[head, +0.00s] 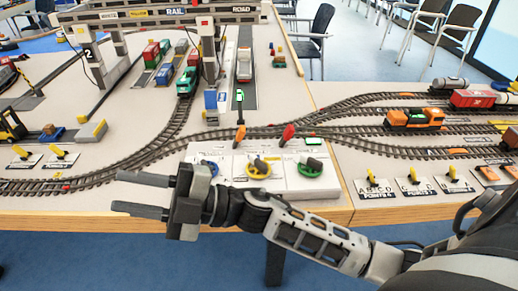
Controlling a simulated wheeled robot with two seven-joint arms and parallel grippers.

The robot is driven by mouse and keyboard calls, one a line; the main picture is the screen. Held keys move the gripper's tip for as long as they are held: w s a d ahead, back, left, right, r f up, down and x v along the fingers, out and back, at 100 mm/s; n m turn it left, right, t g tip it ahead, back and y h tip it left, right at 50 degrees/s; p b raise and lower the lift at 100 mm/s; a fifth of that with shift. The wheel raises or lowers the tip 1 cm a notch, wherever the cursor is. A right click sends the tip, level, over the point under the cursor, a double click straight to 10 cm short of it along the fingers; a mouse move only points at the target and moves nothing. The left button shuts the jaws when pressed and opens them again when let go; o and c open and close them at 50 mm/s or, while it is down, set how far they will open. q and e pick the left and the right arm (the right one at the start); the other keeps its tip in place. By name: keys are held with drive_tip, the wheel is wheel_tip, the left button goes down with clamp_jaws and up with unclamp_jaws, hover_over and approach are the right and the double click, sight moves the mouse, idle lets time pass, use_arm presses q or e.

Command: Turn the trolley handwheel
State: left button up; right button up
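A pale control panel (283,184) at the front middle of the table carries three handwheels. A yellow handwheel (258,168) is in the middle, a green handwheel (310,167) on the right, and a blue handwheel (208,167) on the left, partly hidden by my gripper. The labels are too small to read, so I cannot tell which is the trolley handwheel. My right gripper (117,191) is open and empty, its fingers pointing left, in front of the table's front edge and left of the handwheels. It appears apart from them. My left gripper is out of view.
A gantry crane (160,14) spans the back. An orange locomotive (413,118) is on the right. Yellow point levers (413,176) line the right front edge.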

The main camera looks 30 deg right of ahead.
drive_tip(key=s+a+r+n+g, duration=0.1)
drive_tip(key=a+n+g, duration=0.1)
drive_tip(key=n+g, duration=0.6)
drive_tip(key=n+g+h+p, duration=0.1)
drive_tip(key=n+h+p, duration=0.25)
drive_tip(key=h, duration=1.65)
approach(260, 161)
drive_tip(key=f+p, duration=0.1)
drive_tip(key=f, duration=0.3)
drive_tip(key=f+p, duration=0.1)
drive_tip(key=f, duration=0.3)
drive_tip(key=shift+w+a+f, duration=0.1)
drive_tip(key=shift+a+f, duration=0.1)
drive_tip(key=shift+f, duration=0.15)
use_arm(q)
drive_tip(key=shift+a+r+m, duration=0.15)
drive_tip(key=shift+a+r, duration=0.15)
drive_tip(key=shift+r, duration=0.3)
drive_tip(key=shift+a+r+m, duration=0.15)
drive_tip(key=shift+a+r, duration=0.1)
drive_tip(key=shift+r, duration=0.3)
use_arm(e)
clamp_jaws()
